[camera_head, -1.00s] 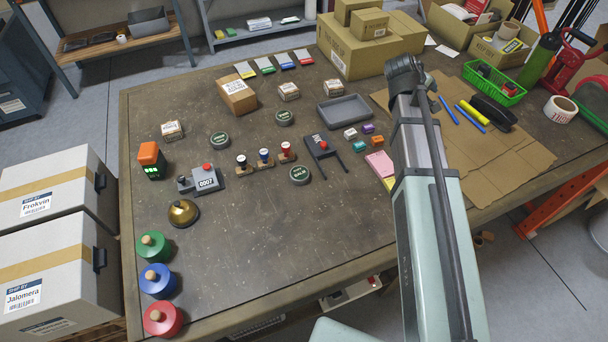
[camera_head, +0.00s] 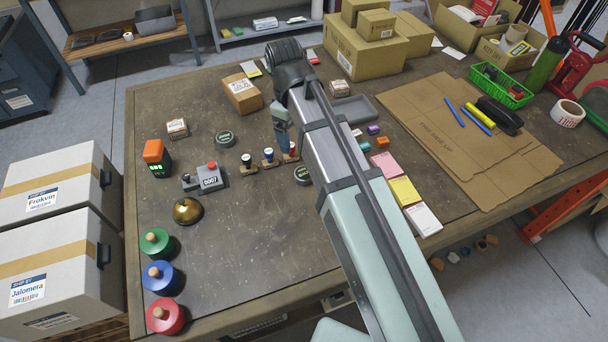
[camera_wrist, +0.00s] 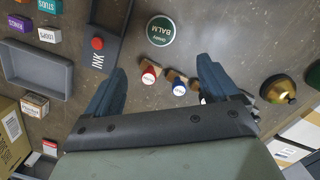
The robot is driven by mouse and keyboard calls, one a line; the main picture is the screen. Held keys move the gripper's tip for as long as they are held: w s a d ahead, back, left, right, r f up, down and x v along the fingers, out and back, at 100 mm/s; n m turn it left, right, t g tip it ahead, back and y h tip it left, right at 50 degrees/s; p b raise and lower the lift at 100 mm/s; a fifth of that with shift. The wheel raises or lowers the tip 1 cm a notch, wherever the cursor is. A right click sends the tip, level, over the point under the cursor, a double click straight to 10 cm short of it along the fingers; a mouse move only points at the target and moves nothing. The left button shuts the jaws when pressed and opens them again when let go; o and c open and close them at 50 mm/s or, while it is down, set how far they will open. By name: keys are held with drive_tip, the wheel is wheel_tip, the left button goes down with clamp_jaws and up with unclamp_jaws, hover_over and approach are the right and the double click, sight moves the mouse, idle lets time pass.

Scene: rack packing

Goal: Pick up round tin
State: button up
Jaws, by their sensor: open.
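Round tins with dark green lids lie flat on the table. In the head view, one tin (camera_head: 225,139) lies left of my gripper (camera_head: 281,130), and another tin (camera_head: 303,177) is partly covered by my arm. In the wrist view, one round tin with a "BALM" label (camera_wrist: 161,30) lies beyond my open fingertips (camera_wrist: 161,66), apart from them. My gripper is empty and above the table, near the row of stamps (camera_head: 268,155). A third tin seen earlier is hidden behind my arm.
A numbering device (camera_head: 208,176) and a brass bell (camera_head: 187,211) stand left of the stamps. The front middle of the table is clear.

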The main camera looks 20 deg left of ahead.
hover_over(304, 173)
drive_tip(key=a, duration=0.2)
drive_tip(key=f, duration=0.8)
drive_tip(key=shift+w+d, duration=0.25)
drive_tip(key=shift+w, duration=0.1)
drive_tip(key=shift+s+d+f, duration=0.1)
drive_tip(key=shift+d+f, duration=0.1)
drive_tip(key=shift+f, duration=0.5)
drive_tip(key=shift+s+d+f, duration=0.15)
drive_tip(key=shift+d+f, duration=0.05)
drive_tip(key=shift+f, duration=0.45)
drive_tip(key=shift+s+d+f, duration=0.1)
drive_tip(key=shift+d+f, duration=0.1)
drive_tip(key=shift+f, duration=1)
drive_tip(key=shift+c, duration=0.4)
drive_tip(key=c, duration=1.1)
